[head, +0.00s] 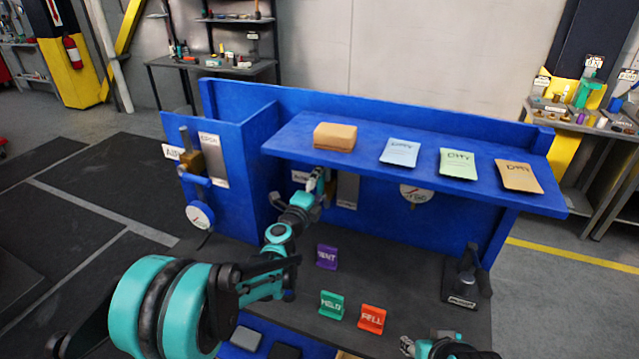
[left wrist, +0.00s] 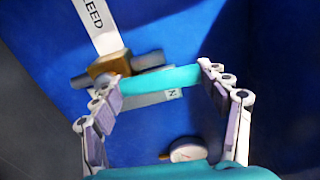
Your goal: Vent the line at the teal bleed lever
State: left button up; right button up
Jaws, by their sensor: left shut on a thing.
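The teal bleed lever (left wrist: 160,82) shows in the left wrist view as a teal bar beside a brass valve body (left wrist: 110,65), under a white strip ending in "LEED" (left wrist: 98,20). My left gripper (left wrist: 158,84) has a finger at each end of the bar and is shut on it. In the head view my left gripper (head: 318,182) is under the blue shelf at the back panel, and it hides the lever. My right gripper (head: 408,346) shows only partly at the bottom edge; its jaw state is unclear.
The blue shelf (head: 285,150) overhangs my left gripper, bearing a cardboard box (head: 335,136) and several envelopes. A dark device (head: 464,280) stands right. Another valve (head: 190,165) is at left.

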pick_arm(q)
jog(key=o, duration=1.7)
jog(key=v, duration=1.2)
jog(key=shift+r, duration=0.1)
